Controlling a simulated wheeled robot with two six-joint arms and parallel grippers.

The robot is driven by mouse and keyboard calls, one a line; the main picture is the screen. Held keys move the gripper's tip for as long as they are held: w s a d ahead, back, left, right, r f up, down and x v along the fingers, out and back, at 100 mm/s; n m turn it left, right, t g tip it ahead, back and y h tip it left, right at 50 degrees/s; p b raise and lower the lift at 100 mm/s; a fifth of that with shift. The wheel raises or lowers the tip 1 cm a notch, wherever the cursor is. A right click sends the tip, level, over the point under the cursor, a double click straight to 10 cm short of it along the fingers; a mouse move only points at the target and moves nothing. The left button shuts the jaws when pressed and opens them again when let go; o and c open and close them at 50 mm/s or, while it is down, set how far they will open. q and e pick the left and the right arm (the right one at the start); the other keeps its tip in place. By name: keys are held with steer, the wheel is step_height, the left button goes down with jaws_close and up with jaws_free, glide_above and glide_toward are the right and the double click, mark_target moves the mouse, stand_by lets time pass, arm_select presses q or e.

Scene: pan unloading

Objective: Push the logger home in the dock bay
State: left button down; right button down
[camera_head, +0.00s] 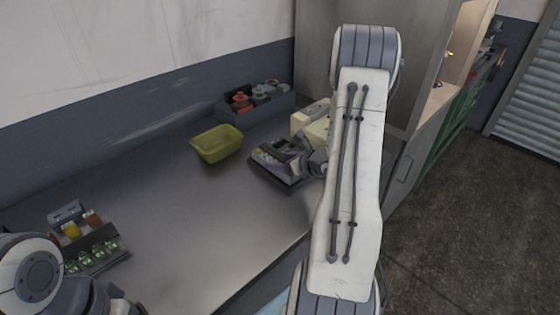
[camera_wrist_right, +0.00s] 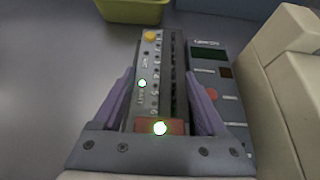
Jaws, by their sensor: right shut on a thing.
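The dock (camera_head: 268,176) is a dark, low unit on the bench, left of my right forearm in the head view. In the right wrist view the dock (camera_wrist_right: 150,75) shows a labelled strip, a yellow button and a dark slot. My right gripper (camera_wrist_right: 160,118) has its purple fingers on both sides of a narrow block with a reddish-brown end, seemingly the logger (camera_wrist_right: 145,127), and is shut on it. A bright green light shows on that end. The logger lies in line with the dock; its seating depth is hidden. My left arm shows at the lower left, its fingers unclear.
A yellow-green basket (camera_head: 217,145) and a grey bin (camera_head: 258,106) stand behind. A small rack (camera_head: 98,258) sits at left. The bench middle (camera_head: 190,210) is clear.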

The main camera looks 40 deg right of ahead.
mark_target(300, 184)
steer(key=shift+f+b, duration=0.5)
stand_by(0.3)
jaws_free()
steer(key=shift+d, duration=0.1)
steer(key=shift+s+d+r, duration=0.1)
steer(key=shift+s+r, duration=0.1)
steer(key=shift+s, duration=0.15)
steer(key=b+v, duration=0.1)
steer(key=v, duration=0.7)
steer(key=shift+s+r, duration=0.2)
steer(key=shift+s, duration=0.15)
steer(key=shift+s+a+r, duration=0.2)
steer(key=shift+s+a, duration=0.05)
steer(key=shift+s, duration=0.15)
